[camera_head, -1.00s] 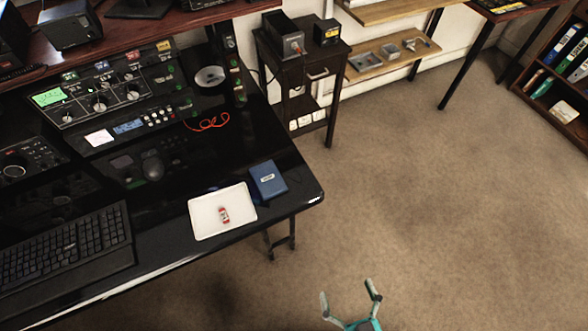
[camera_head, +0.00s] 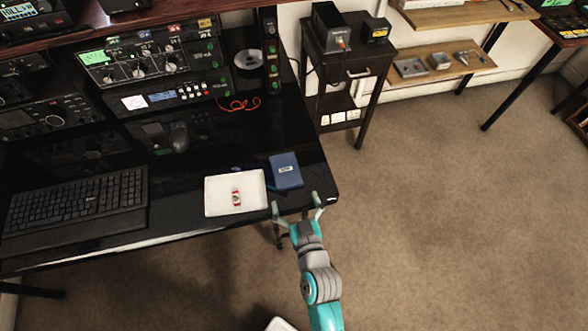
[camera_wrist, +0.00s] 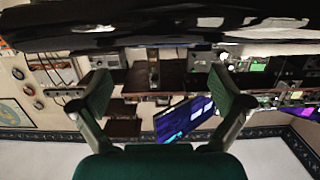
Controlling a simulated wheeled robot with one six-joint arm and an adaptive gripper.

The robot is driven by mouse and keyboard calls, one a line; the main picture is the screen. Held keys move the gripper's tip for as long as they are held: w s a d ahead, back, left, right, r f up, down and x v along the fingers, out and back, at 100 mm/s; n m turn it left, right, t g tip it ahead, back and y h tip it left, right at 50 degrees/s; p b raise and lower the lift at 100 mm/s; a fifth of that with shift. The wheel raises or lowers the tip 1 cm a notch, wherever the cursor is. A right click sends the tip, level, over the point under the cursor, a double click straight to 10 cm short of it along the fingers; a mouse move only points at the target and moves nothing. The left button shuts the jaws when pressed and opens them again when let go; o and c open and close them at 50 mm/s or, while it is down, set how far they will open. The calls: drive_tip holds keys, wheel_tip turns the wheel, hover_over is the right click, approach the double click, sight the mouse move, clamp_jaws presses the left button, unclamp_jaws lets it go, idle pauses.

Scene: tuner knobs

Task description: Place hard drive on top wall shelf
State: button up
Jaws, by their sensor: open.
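The hard drive, a blue box with a small white label (camera_head: 286,170), lies on the black desk (camera_head: 205,150) near its right front corner, just right of a white tray (camera_head: 222,206). My gripper (camera_head: 297,206) is open and empty at the desk's front edge, just in front of the drive and apart from it in the picture. In the wrist view my gripper (camera_wrist: 163,92) shows both fingers spread with nothing between them; I cannot make out the drive there. The top wall shelf (camera_head: 466,16), a light wooden board, is at the upper right, partly cut off by the frame.
A small red and white item (camera_head: 236,197) lies in the tray. A lower wall shelf (camera_head: 470,63) holds several metal parts. A dark side table (camera_head: 345,56) with two black devices stands between desk and shelves. A keyboard (camera_head: 80,198) is at left. The carpet (camera_head: 440,220) at right is clear.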

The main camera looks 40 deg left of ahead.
sight(286, 171)
drive_tip(key=x, duration=1)
drive_tip(key=shift+d, duration=0.1)
drive_tip(key=c, duration=1.3)
drive_tip(key=shift+r, duration=0.15)
